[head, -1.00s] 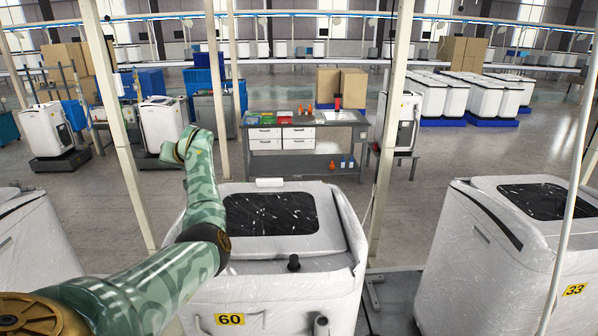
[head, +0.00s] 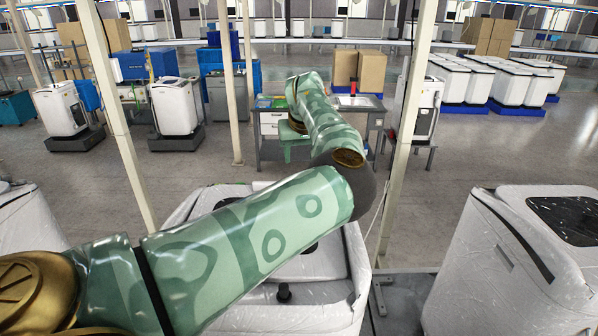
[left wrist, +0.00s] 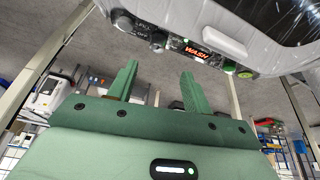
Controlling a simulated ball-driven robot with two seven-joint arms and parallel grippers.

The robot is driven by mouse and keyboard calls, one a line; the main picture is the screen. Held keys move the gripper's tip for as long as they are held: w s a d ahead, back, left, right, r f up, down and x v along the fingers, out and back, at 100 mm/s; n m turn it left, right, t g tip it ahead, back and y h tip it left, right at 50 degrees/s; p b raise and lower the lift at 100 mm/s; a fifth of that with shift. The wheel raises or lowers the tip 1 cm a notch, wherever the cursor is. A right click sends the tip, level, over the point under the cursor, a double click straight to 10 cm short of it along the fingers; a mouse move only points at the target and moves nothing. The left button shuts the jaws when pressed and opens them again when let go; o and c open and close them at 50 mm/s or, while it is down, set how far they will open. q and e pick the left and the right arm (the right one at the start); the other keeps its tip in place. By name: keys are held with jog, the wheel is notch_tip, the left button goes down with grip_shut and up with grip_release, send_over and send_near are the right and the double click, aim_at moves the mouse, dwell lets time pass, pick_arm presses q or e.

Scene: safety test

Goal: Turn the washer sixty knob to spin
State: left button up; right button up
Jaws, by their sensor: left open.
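The washer (head: 315,308), wrapped in clear film, stands below my left arm, which hides much of its top. In the left wrist view its control panel is tilted at the top and shows a round grey knob (left wrist: 123,22) beside small lettering with OFF. A second dark knob (left wrist: 158,42) sits beside a red display (left wrist: 195,50) reading WASH. My left gripper (head: 296,155) is beyond the washer's far side, pointing down. In the left wrist view the left gripper (left wrist: 158,88) is open and empty, its fingers apart from the panel. My right gripper is not in view.
Another wrapped washer (head: 510,260) stands on the right and one (head: 28,222) on the left. Posts (head: 118,125) and (head: 405,130) rise beyond the washer. A workbench (head: 365,105) stands farther back, with open floor before it.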

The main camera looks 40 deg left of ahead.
pick_arm(q)
jog(key=x, duration=0.3)
jog(key=p+x, duration=0.1)
jog(key=x, duration=0.5)
jog(key=shift+w+f+p, duration=0.1)
jog(key=shift+w+p, duration=0.25)
jog(key=shift+p, duration=0.05)
jog(key=shift+a+f, duration=0.1)
jog(key=shift+f, duration=0.4)
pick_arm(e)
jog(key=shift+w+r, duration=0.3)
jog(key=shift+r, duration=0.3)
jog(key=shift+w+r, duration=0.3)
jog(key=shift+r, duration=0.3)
pick_arm(q)
jog(key=shift+w, duration=0.1)
jog(key=c, duration=1)
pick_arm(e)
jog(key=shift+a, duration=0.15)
